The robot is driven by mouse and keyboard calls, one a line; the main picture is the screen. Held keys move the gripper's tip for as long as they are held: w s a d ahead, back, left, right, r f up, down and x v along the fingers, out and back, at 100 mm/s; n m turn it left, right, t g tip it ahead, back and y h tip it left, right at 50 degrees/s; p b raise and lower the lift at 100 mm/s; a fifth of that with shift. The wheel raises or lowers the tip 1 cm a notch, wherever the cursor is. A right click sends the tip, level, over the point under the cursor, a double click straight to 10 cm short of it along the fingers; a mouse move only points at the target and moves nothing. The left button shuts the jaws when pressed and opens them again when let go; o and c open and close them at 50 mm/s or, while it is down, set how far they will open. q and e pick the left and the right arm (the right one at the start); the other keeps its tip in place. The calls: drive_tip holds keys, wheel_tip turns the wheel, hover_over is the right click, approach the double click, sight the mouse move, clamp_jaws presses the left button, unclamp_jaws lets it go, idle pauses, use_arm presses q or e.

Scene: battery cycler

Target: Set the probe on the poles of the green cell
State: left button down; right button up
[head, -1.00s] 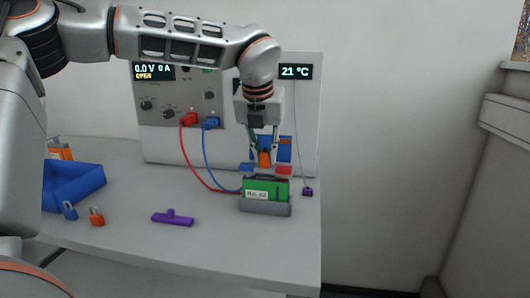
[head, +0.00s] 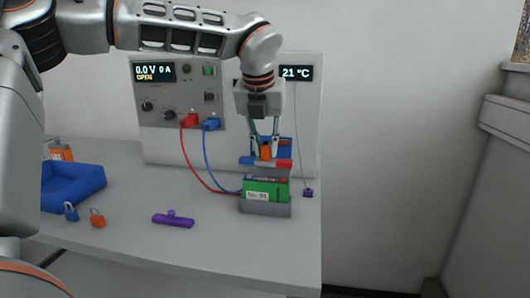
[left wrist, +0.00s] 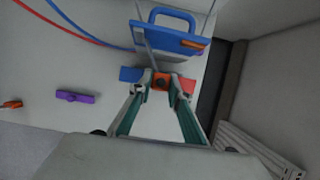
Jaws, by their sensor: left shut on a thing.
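My left gripper (head: 265,148) is shut on the probe's orange grip (head: 265,152). The probe is a crossbar with a blue end (head: 246,160) and a red end (head: 285,163). Its ends also show in the left wrist view, blue (left wrist: 130,74) and red (left wrist: 187,87). The green cell (head: 267,191) stands in a grey holder (head: 266,208), with a white label on its front. The probe is above the cell, with a visible gap between them in the head view. I cannot make out the cell or its poles in the left wrist view. My right gripper is not in view.
The cycler panel (head: 160,105) reads 0.0 V, 0 A, OPEN; red (head: 190,120) and blue (head: 211,124) plugs lead cables to the cell area. A purple piece (head: 173,219), a blue tray (head: 75,183) and orange (head: 97,217) and blue (head: 70,211) padlocks are left. A blue handled object (left wrist: 170,38) stands behind.

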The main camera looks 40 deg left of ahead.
use_arm(q)
drive_tip(key=shift+r, duration=2.35)
drive_tip(key=shift+a, duration=0.1)
